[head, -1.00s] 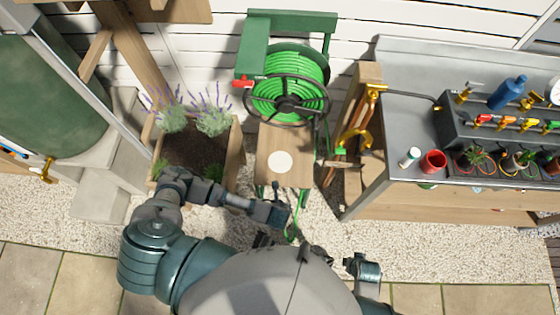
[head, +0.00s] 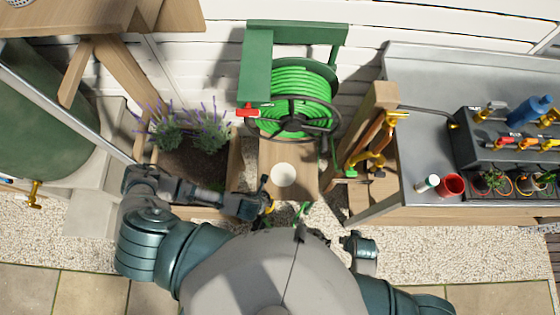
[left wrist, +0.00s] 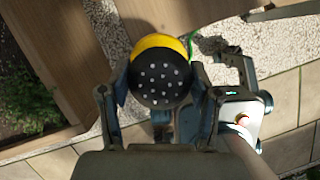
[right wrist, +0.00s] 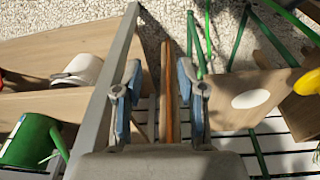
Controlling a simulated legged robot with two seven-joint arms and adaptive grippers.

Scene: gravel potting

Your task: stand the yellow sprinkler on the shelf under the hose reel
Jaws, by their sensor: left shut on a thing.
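The yellow sprinkler (left wrist: 160,44) is between my left gripper's fingers (left wrist: 160,88) in the left wrist view, its black, dotted face toward the camera. My left gripper is shut on it. In the head view a small yellow part of the sprinkler (head: 269,207) shows at the gripper, by the near left corner of the wooden shelf (head: 308,186). The shelf sits under the green hose reel (head: 305,92) and bears a round white mark (head: 283,175). My right gripper (right wrist: 160,75) is open, its fingers apart; a wooden bar shows between them, apparently beyond.
A planter of lavender (head: 235,165) stands left of the shelf. A metal-topped bench (head: 425,140) with a red cup (head: 451,186) is at the right. Tools with yellow fittings (head: 368,160) hang at its end. Gravel (head: 400,240) lies in front.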

